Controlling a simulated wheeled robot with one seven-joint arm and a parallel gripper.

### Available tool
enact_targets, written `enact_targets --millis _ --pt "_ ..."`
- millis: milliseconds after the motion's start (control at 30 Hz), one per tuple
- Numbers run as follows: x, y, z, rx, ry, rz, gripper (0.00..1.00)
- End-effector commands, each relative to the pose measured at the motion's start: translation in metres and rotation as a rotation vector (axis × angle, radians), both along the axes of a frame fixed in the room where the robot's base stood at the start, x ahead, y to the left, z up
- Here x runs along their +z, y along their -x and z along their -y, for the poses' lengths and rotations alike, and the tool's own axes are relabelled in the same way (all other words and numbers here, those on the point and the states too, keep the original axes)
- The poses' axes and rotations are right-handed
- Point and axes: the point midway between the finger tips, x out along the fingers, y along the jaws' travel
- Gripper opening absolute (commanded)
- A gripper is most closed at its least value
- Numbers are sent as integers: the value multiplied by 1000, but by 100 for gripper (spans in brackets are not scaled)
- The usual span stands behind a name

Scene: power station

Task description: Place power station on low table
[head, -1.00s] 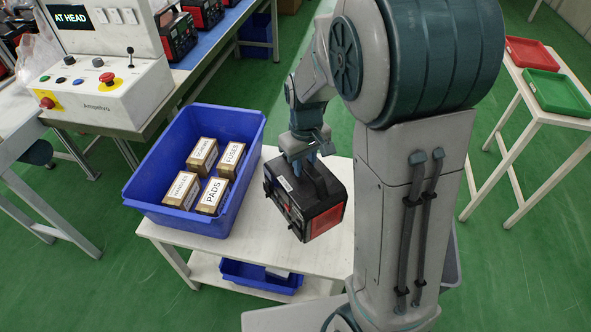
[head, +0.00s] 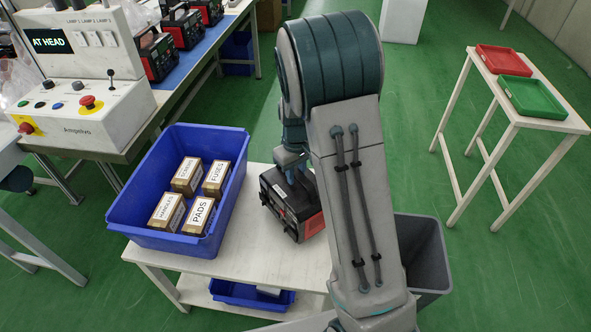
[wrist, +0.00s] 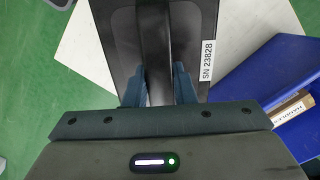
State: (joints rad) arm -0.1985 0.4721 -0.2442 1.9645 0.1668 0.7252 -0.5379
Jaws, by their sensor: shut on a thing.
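The power station (head: 291,207) is a black box with red sides and a top handle. It is at the right part of the low white table (head: 235,262), right of the blue bin. My gripper (head: 291,163) is shut on its handle from above. In the wrist view the fingers (wrist: 159,88) flank the dark handle, and a label reading SN 23828 shows on the power station's top (wrist: 124,40). Whether its underside touches the tabletop is hard to tell.
A blue bin (head: 128,222) with several labelled boxes fills the table's left part. A smaller blue bin (head: 232,297) is on the lower shelf. A grey bin (head: 432,250) stands right of my arm. A white table (head: 548,118) holds red and green trays.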

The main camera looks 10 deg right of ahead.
Motion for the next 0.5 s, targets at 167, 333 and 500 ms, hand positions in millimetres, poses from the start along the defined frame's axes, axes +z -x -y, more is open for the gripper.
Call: enact_targets --millis 167,333,500 --pt "-19 -1 0 0 0 4 0" --pt "-23 -2 0 0 0 8 0" --pt "-24 -2 0 0 0 8 0"
